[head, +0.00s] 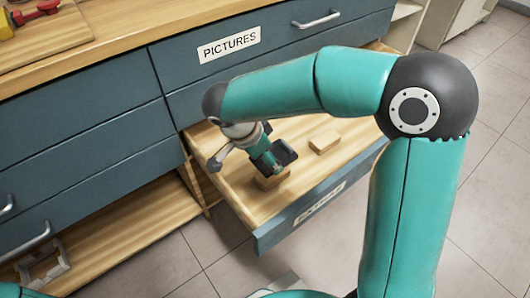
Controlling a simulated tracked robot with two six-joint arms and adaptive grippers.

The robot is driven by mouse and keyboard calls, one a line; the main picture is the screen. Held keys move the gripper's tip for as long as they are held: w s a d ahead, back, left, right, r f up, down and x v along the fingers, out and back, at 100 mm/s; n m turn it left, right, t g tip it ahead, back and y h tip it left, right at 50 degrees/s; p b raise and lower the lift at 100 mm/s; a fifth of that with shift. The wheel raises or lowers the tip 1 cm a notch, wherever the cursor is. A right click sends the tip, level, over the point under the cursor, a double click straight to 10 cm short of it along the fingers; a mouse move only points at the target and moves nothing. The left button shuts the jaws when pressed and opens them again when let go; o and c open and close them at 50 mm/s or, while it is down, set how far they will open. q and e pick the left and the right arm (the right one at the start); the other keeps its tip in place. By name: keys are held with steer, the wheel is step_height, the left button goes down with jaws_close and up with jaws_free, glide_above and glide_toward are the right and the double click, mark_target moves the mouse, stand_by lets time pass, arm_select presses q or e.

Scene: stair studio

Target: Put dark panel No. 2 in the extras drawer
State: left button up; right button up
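The open drawer (352,180) has a pale wooden inside and a blue-grey front; its front label (318,203) is too tilted and small to read surely. My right gripper (272,163) points down into it. A small dark flat piece (286,152) shows at the gripper's end; I cannot tell whether it is dark panel No. 2 or part of a finger. A wooden block (273,181) lies below the gripper, partly hidden by it. I cannot see whether the fingers are open. My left gripper does not show clearly; only teal parts of mine show at the bottom edge.
Another wooden block (324,142) lies in the drawer. Above is a closed drawer labelled PICTURES (229,46). A light frame-like object (44,266) lies on the low shelf at left. Red and yellow items (32,14) stand on the worktop. Tiled floor is free at right.

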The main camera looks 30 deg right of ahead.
mark_target(263, 163)
step_height(263, 163, down, 3)
steer(key=shift+f+b, duration=0.1)
steer(key=shift+b, duration=1)
steer(key=shift+f+b, duration=1.2)
steer(key=shift+b, duration=0.15)
steer(key=shift+f, duration=0.1)
steer(key=o, duration=1.5)
steer(key=shift+r+p, duration=2.5)
steer(key=shift+r, duration=1.55)
steer(key=shift+f, duration=0.1)
